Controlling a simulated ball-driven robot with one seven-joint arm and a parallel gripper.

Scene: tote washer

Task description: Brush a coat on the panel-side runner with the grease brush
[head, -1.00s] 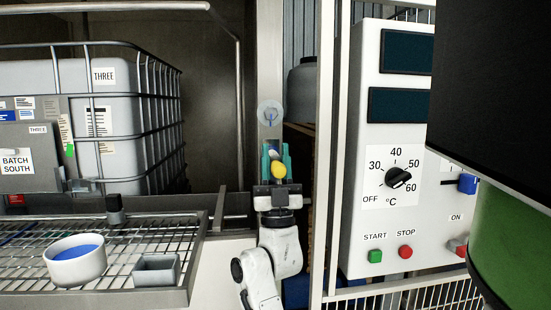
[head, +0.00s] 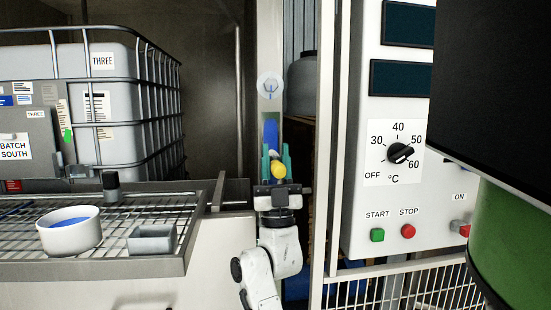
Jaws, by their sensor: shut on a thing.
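My gripper (head: 276,160) is shut on the grease brush, in front of the pale upright post beside the control panel. The brush's rounded yellow end (head: 279,171) faces me between the teal fingers; its far end is hidden. A blue patch (head: 271,134) shows just above the fingers, against the post. I cannot tell if it is colour on the post or part of the brush. The panel-side runner appears to be this pale post (head: 269,50). A translucent round disc (head: 269,86) with a blue mark is higher up. A white bowl (head: 69,240) holds something blue.
A caged white tank (head: 105,130) stands behind. The control panel (head: 393,240) and a white mesh fence (head: 405,290) are close at right.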

